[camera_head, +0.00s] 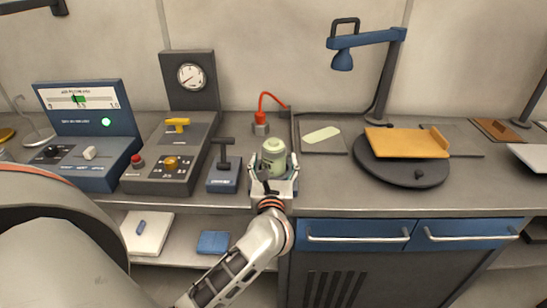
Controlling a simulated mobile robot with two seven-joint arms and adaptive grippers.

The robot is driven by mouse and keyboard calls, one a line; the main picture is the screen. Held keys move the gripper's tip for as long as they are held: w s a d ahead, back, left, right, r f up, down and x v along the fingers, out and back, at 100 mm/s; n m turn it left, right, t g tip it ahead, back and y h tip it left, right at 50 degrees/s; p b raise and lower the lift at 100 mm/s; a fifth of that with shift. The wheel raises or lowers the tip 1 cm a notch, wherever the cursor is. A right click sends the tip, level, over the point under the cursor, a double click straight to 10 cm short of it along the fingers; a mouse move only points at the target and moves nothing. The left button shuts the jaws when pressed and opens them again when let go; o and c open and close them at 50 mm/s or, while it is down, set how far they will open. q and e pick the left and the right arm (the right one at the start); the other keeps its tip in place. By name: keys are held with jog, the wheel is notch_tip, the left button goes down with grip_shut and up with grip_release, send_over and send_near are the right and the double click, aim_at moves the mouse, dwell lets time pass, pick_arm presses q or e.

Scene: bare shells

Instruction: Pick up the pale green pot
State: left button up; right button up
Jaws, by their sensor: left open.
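The pale green pot (274,155) stands upright on the grey bench top near its front edge. It is a small rounded jar with a narrower cap-like top and dark markings on its side. My left gripper (273,168) is open, with its fingers on either side of the pot's lower part. Whether the fingers touch it cannot be told. The gripper hides the pot's base. My right gripper does not show.
A lever box (224,173) stands close left of the pot. A red-hosed fitting (261,124) is behind it. Blue drawers (355,242) sit below.

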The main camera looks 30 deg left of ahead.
pick_arm(q)
jog(key=shift+w+a, duration=0.35)
jog(key=shift+w, duration=0.15)
jog(key=c, duration=1.5)
jog(key=shift+c, duration=0.7)
jog(key=shift+r, duration=0.15)
